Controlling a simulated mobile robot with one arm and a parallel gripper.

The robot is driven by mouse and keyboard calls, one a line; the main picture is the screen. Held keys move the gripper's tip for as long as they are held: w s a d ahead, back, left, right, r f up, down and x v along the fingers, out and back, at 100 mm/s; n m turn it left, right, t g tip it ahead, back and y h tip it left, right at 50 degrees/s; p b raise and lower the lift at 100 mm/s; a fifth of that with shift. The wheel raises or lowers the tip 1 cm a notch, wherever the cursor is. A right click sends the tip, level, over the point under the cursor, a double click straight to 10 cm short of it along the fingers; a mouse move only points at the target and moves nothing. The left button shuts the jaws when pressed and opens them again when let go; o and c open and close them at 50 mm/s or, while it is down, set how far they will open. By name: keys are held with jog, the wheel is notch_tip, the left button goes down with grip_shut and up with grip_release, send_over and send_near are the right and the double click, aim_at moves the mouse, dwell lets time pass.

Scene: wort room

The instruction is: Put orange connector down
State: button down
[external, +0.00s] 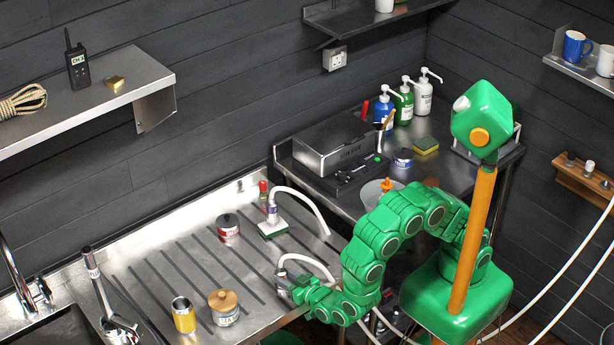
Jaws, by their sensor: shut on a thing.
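My gripper (294,287) is low over the front right part of the steel drainboard (258,312), at the end of my green arm. It is shut on a small pale hose-end connector (281,273), mostly hidden by the fingers. A white hose (310,260) curves up beside it. No orange shows on the held piece, and I cannot tell whether it touches the drainboard. A small orange piece (386,184) stands at a pale bowl or funnel (373,195) behind my arm.
A second hose connector (272,213) stands on a green block (272,230). A red-labelled tin (229,228), wooden-lidded jar (224,308) and yellow cylinder (183,315) stand on the drainboard. The sink (45,325) is at left. Ribbed drainboard between them is clear.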

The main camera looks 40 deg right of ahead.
aim_at(285, 278)
jog(key=shift+f, duration=0.2)
jog(key=c, duration=0.7)
grip_release()
jog(key=shift+r, duration=0.1)
jog(key=shift+s+r, duration=0.1)
jog(key=shift+s, duration=0.05)
jog(key=s, duration=0.4)
jog(key=shift+s+d+r, duration=0.1)
jog(key=shift+d+r, duration=0.05)
jog(key=shift+r, duration=0.05)
jog(key=shift+s+r, duration=0.15)
jog(key=shift+s, duration=0.2)
jog(key=shift+w+r, duration=0.1)
jog(key=shift+r, duration=3.3)
